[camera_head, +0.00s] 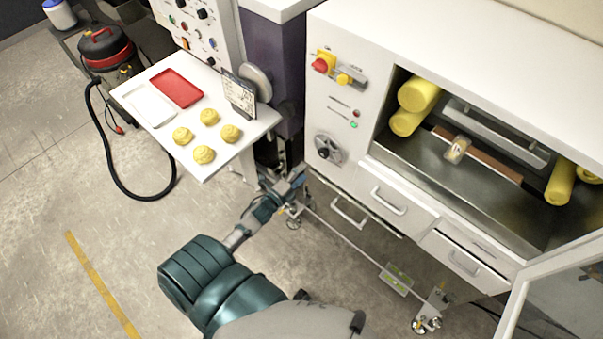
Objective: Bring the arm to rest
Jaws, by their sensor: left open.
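My left arm comes in from the bottom of the head view, teal and grey, and reaches up toward the gap between the white side table and the machine. My left gripper (293,181) is at its far end, small in the view, open and with nothing visible in it. It appears close to the machine's lower left corner; I cannot tell whether it touches. My right gripper is not in view.
A white side table (215,166) holds several yellow buns (204,155), a red tray (176,88) and a white tray (149,105). The machine (340,104) has drawers and an open bay with yellow rollers (418,94). A vacuum (104,46) stands at the upper left.

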